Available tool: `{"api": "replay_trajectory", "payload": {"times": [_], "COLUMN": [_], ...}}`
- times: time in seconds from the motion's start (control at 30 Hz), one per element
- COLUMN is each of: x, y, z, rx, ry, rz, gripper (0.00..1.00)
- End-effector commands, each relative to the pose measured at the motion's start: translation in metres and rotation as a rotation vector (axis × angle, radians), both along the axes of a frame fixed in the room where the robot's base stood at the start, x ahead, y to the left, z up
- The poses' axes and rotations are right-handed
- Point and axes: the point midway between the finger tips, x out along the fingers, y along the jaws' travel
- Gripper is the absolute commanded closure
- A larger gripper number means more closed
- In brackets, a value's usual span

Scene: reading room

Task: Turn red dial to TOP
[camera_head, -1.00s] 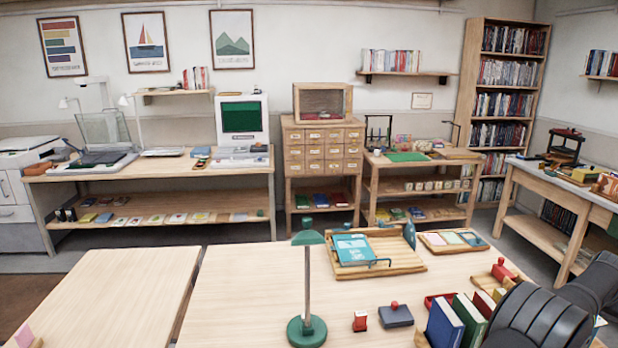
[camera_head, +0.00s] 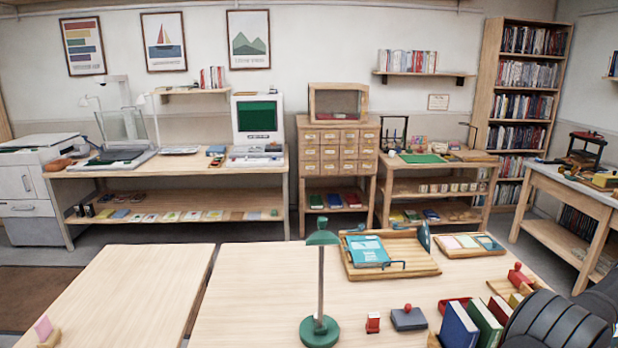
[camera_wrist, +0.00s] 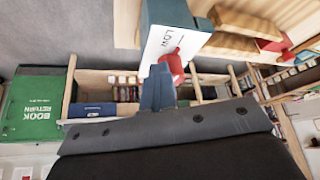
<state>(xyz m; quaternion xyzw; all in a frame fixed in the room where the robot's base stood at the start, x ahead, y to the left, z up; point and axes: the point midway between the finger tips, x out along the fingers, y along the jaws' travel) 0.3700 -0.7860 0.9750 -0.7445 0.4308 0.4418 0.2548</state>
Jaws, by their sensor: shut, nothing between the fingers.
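In the wrist view a red dial (camera_wrist: 174,62) sits on a white panel (camera_wrist: 190,40) with dark lettering that seems to read "LOW". The panel belongs to a teal body (camera_wrist: 165,12). My gripper (camera_wrist: 160,72) is shut and empty, its blue-grey fingers just below the dial and overlapping its edge in the picture. I cannot tell whether the fingertips touch the dial. The dial's pointing direction is unclear, and I cannot make out the dial in the head view. My gripper is not visible in the head view.
In the head view a green lamp (camera_head: 320,288) stands on the near table (camera_head: 260,290). A wooden tray (camera_head: 420,262), upright books (camera_head: 458,325) and a red-handled stamp (camera_head: 408,318) are to its right. A green book-return box (camera_wrist: 38,105) shows in the wrist view.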

Motion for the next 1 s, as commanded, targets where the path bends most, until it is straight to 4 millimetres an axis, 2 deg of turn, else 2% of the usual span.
{"api": "replay_trajectory", "payload": {"times": [0.6,1.0], "x": [0.018,0.021], "y": [0.010,0.010], "z": [0.001,0.001], "rx": [0.000,-0.002], "ry": [-0.004,-0.004], "rz": [0.003,0.004], "gripper": [1.00,1.00]}}
